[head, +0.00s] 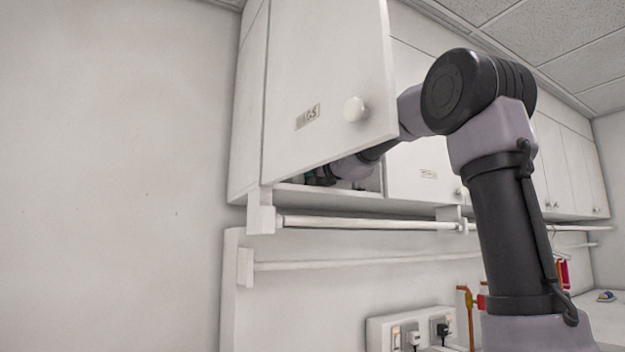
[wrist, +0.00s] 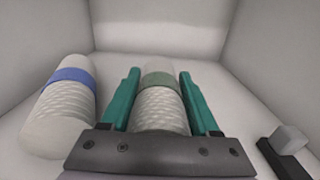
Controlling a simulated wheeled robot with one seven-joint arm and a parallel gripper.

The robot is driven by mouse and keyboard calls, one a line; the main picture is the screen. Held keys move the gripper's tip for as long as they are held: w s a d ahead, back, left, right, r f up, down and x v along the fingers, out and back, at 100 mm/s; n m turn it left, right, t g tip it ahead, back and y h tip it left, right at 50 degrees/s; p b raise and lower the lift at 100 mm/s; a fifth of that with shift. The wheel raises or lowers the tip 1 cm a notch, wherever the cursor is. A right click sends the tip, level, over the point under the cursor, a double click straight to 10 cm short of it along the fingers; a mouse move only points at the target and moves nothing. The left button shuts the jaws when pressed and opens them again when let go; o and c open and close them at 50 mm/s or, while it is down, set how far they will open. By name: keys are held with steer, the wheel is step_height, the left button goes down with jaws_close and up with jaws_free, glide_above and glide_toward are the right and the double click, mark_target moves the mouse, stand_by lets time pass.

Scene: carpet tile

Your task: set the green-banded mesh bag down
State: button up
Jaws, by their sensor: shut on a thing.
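In the wrist view, the green-banded mesh bag (wrist: 160,102) is a whitish rolled bag with a dull green band. It lies between the two teal fingers of my gripper (wrist: 160,88), which is shut on it. Both are inside a white cabinet compartment (wrist: 160,38). I cannot tell whether the bag touches the cabinet floor. In the head view, my gripper (head: 318,178) shows only in part below the open cabinet door, and the bag cannot be made out there.
A dark bar with a pale block (wrist: 289,140) is at the lower right. The open cabinet door (head: 325,80) hangs beside my arm. A white rail (head: 365,223) runs below the cabinet.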

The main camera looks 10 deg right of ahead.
steer(key=o, duration=1.4)
steer(key=shift+f, duration=0.1)
steer(key=shift+c, duration=0.2)
